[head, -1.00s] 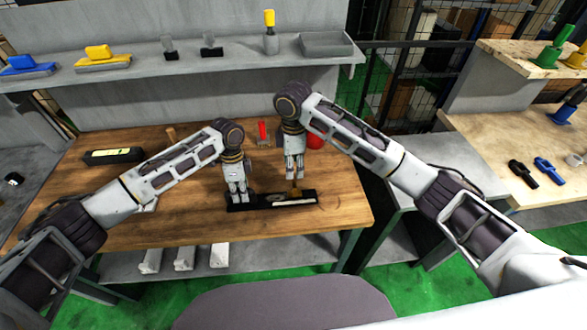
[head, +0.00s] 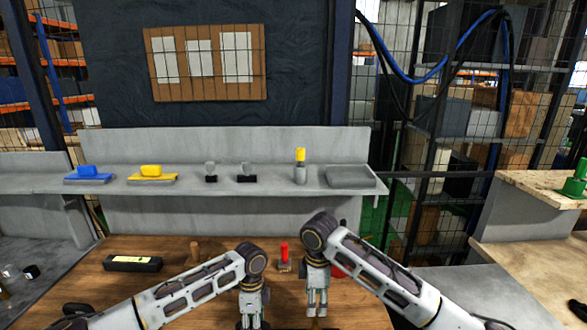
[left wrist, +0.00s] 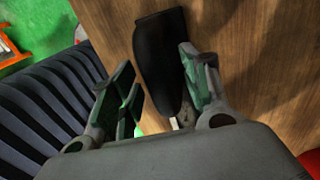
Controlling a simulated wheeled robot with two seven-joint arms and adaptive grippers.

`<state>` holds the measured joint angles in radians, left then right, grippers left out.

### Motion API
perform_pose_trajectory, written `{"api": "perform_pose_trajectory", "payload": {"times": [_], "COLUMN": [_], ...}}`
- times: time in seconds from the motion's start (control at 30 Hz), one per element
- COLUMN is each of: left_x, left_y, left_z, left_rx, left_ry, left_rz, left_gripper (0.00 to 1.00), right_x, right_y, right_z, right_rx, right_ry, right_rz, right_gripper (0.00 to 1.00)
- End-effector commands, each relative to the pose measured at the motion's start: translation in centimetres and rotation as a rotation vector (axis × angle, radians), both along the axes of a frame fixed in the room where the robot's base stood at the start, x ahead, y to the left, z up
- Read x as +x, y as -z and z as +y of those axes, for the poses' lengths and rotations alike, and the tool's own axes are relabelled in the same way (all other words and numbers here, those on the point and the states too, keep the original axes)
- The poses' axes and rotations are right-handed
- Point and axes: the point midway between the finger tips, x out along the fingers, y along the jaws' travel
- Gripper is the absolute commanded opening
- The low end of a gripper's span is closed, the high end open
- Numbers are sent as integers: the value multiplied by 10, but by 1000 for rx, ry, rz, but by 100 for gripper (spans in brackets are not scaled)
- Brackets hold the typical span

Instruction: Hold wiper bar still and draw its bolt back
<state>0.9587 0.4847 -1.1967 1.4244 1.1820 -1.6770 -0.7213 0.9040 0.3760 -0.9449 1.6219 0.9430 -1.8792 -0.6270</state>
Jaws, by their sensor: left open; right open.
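The black wiper bar (left wrist: 158,40) lies on the wooden table in the left wrist view, its near part running down between the fingers of my left gripper (left wrist: 158,68). Those fingers are open, one on each side, with no clear grip on it. In the head view my left gripper (head: 252,322) points down at the bottom edge. My right gripper (head: 317,310) hangs to its right, pointing down, open, with nothing seen in it. The bar is mostly below the head view, and its bolt is not visible now.
Behind the grippers stand a red-handled tool (head: 284,254), a wooden peg (head: 194,251) and a black box (head: 132,263) on the wooden table (head: 215,280). A grey shelf (head: 225,186) behind holds blue and yellow blocks, a yellow-topped bottle (head: 300,167) and a tray (head: 350,178).

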Motion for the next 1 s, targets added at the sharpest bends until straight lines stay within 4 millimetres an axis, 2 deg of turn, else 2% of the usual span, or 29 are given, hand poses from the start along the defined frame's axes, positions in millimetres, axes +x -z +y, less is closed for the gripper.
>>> {"api": "perform_pose_trajectory", "payload": {"times": [0.27, 0.8, 1.0], "left_x": [3, 19, 23], "left_y": [-15, -90, -110], "left_z": [0, 0, 0], "left_rx": [0, -1, -1], "left_ry": [0, 0, 0], "left_rz": [-1, -2, -1], "left_gripper": [47, 47, 47], "right_x": [0, 0, 0], "right_y": [0, 0, 0], "right_z": [0, 0, 0], "right_rx": [0, 0, 0], "right_ry": [0, 0, 0], "right_rz": [0, 0, 0], "right_gripper": [52, 52, 52]}}
